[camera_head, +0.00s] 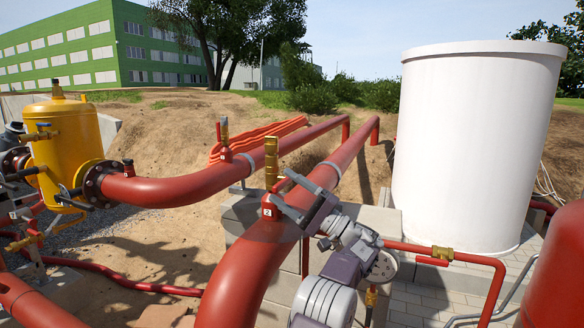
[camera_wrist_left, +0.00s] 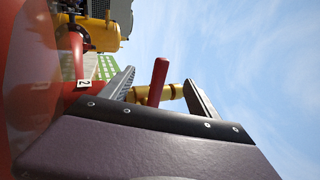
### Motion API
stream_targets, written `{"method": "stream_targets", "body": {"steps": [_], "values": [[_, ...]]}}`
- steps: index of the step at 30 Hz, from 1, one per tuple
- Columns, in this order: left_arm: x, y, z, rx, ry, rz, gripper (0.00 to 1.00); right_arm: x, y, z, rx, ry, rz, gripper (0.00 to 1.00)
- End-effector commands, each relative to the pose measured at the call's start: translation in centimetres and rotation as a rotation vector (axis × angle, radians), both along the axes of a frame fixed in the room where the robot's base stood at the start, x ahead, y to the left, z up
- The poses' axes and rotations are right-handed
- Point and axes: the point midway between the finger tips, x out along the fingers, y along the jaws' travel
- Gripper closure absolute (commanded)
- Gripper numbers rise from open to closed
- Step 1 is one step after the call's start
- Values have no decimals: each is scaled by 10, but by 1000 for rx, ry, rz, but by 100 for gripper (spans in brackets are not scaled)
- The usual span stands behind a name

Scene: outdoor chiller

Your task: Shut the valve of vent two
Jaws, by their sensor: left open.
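Vent two is a brass fitting (camera_head: 271,160) standing on a red stub with a white "2" label (camera_head: 267,212), on top of the thick red pipe. Its red lever handle (camera_head: 280,185) sticks out to the side, partly hidden by my gripper. My left gripper (camera_head: 283,188) is open at the handle. In the left wrist view the red handle (camera_wrist_left: 159,80) stands between the two spread fingers (camera_wrist_left: 158,92), apart from both as far as I can see. The brass body (camera_wrist_left: 172,92) lies behind it. My right gripper is not in view.
A similar vent (camera_head: 224,142) stands on the second red pipe (camera_head: 180,188) farther back. A yellow tank (camera_head: 65,145) is at the left, a white tank (camera_head: 478,150) at the right. A thin red pipe (camera_head: 470,258) with a brass fitting runs close to my wrist.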

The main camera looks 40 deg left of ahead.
Motion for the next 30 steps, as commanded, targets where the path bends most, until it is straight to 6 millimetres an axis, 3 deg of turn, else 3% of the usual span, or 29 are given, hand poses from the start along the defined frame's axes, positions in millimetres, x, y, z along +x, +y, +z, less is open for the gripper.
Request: {"method": "stream_targets", "body": {"steps": [5, 21, 30], "values": [[2, -5, -4, 0, 0, -1, 30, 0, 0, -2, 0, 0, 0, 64], [17, -56, -32, 0, 1, 0, 30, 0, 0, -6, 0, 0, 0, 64], [18, -59, -34, 0, 1, 0, 30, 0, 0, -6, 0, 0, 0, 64]]}}
